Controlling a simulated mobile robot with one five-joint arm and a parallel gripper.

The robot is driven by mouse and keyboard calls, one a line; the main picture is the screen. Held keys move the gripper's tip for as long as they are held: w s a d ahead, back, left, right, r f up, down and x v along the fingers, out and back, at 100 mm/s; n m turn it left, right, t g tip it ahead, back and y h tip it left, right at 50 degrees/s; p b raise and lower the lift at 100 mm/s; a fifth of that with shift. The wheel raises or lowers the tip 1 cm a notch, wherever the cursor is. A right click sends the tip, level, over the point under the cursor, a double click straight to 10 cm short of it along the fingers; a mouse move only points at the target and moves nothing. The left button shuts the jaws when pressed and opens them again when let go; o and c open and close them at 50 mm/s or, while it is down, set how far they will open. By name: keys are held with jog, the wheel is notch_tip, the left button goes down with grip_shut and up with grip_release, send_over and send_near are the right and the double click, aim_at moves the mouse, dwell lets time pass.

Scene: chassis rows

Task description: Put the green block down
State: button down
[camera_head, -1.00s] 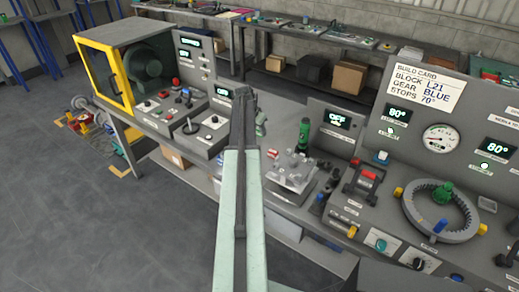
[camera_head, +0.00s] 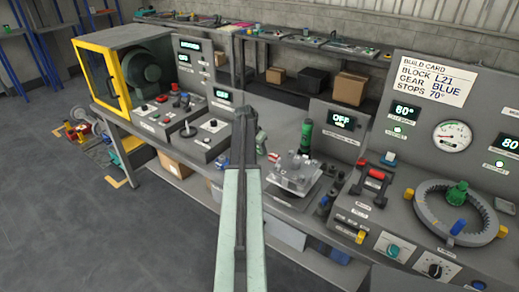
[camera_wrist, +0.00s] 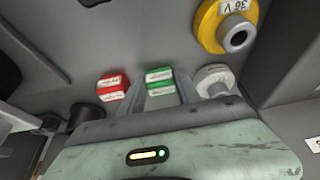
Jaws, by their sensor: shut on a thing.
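The green block (camera_wrist: 159,82), with a white label band, is between the two fingers of my gripper (camera_wrist: 160,92) in the wrist view. The fingers are shut on it. A red block (camera_wrist: 112,87) with a similar white band is just left of the gripper, apart from the green one. In the head view my arm reaches up the middle of the picture over the bench. My fingertips and the green block cannot be made out there.
In the wrist view, a pale round knob (camera_wrist: 213,78) is close right of the gripper, and a yellow ring marked 36 V (camera_wrist: 207,27) is above it. In the head view, a clear fixture (camera_head: 292,175), a green bottle-like part (camera_head: 306,137) and a grey ring gear (camera_head: 432,217) crowd the bench.

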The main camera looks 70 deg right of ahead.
jog(key=shift+f, duration=0.25)
jog(key=c, duration=0.9)
grip_release()
jog(key=shift+r, duration=0.1)
jog(key=shift+o, duration=0.2)
jog(key=p+v, duration=0.7)
jog(key=shift+w+r, duration=0.25)
jog(key=shift+r, duration=0.1)
jog(key=shift+a, duration=0.1)
